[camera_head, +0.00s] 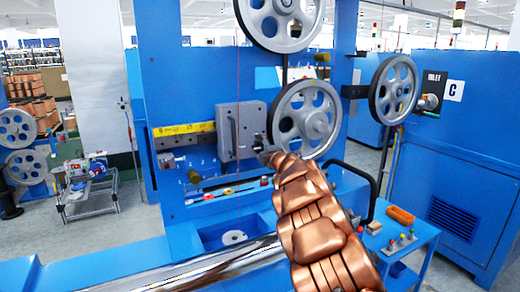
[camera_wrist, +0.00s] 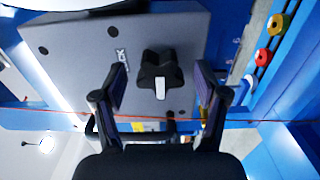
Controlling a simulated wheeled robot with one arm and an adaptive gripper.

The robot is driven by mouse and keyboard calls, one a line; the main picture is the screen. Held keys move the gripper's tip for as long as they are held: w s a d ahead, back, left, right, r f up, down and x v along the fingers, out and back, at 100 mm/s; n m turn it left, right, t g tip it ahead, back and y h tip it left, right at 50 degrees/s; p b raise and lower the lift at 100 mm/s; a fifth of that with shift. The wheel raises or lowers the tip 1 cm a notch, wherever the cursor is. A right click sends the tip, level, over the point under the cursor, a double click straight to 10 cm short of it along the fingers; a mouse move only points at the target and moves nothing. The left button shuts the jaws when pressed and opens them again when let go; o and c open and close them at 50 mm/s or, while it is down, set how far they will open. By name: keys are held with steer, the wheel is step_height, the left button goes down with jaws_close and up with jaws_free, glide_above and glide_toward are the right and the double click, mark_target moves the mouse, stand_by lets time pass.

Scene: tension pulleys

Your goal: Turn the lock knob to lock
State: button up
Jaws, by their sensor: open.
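The lock knob (camera_wrist: 160,68) is black and lobed, with a white mark pointing to the bottom of the wrist view. It sits on the face of a grey box (camera_wrist: 75,60). Lettering ending in "OCK", partly covered by a finger, is left of the knob. My gripper (camera_wrist: 160,74) is open, one finger on each side of the knob, with visible gaps between. Whether the fingertips reach the knob's depth I cannot tell. In the head view my gripper (camera_head: 263,150) is at the right edge of the grey box (camera_head: 228,132); the knob cannot be made out there.
Large grey pulley wheels (camera_head: 306,117) stand close right of and above my gripper. A yellow scale bar (camera_head: 184,133) is left of the box. A thin red line (camera_head: 238,75) runs down in front of the machine. A blue table (camera_head: 405,240) with small buttons is at lower right.

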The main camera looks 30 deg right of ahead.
steer(key=c, duration=1.1)
steer(key=m+p, duration=0.2)
steer(key=p, duration=0.1)
steer(key=shift+a+r+m, duration=0.1)
steer(key=shift+r+m, duration=0.1)
steer(key=shift+m, duration=0.2)
steer(key=m+p, duration=0.9)
steer(key=m, duration=0.1)
steer(key=shift+m+p, duration=0.35)
steer(key=shift+m, duration=0.05)
steer(key=m+p, duration=0.2)
steer(key=m, duration=0.2)
steer(key=shift+f+p, duration=0.2)
steer(key=shift+p, duration=0.2)
steer(key=shift+m, duration=0.3)
